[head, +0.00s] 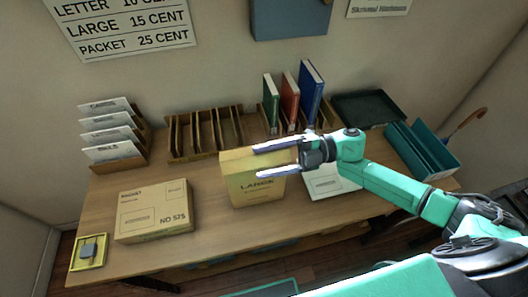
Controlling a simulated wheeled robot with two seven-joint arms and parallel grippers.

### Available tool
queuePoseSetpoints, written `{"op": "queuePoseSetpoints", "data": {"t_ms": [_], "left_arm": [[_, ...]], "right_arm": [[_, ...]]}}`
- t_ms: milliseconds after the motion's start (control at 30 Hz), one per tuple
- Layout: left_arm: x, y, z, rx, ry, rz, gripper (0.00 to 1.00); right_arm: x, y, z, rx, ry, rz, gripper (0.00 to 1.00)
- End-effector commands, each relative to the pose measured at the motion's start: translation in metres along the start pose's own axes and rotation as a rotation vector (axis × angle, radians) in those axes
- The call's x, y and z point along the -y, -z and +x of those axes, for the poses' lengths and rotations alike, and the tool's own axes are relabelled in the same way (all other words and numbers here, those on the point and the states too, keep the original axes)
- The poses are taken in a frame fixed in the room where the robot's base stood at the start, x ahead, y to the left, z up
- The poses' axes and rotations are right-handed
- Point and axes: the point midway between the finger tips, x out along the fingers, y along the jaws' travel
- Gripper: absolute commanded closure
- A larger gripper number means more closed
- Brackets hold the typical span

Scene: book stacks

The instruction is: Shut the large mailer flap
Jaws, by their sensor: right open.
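The large mailer (252,189), a tan packet marked "LARGE", stands upright near the middle of the table. A lighter yellow band at its top (232,160) looks like the flap, but its exact angle is hard to tell. My right gripper (256,161) is open and empty, coming in from the right. Its two fingers point left, in front of the mailer's upper part, and hide some of it. I cannot tell whether they touch it. My left gripper is not in view.
A parcel box (153,211) lies left of the mailer and a white envelope (333,182) lies right. Behind are a wooden slotted rack (205,133), upright books (311,92) and a dark tray (368,108). A letter rack (118,163) stands left, a teal holder (424,150) right.

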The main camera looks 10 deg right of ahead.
Motion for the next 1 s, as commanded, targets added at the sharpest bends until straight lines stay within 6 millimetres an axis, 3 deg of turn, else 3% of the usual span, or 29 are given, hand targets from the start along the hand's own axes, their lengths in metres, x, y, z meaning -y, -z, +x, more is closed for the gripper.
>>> {"op": "queuePoseSetpoints", "data": {"t_ms": [300, 333, 500, 533, 633, 800, 1000], "left_arm": [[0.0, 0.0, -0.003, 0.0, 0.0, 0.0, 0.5], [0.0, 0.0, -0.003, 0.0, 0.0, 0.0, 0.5], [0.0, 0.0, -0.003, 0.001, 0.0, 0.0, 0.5], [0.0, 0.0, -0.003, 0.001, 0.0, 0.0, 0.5], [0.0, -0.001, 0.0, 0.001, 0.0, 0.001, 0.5], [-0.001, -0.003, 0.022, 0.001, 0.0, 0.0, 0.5], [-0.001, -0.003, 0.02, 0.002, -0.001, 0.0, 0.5]], "right_arm": [[0.0, 0.0, 0.009, 0.0, 0.0, -0.001, 0.28], [0.001, 0.0, 0.009, 0.0, 0.0, -0.001, 0.31], [0.001, 0.0, 0.009, 0.0, 0.001, -0.001, 0.96], [0.001, 0.0, 0.008, 0.0, 0.001, -0.001, 1.0], [0.002, -0.001, 0.008, 0.0, 0.0, -0.007, 1.0], [0.011, -0.005, 0.008, 0.001, 0.0, -0.101, 1.0], [0.006, -0.003, 0.008, 0.001, 0.001, -0.127, 1.0]]}}
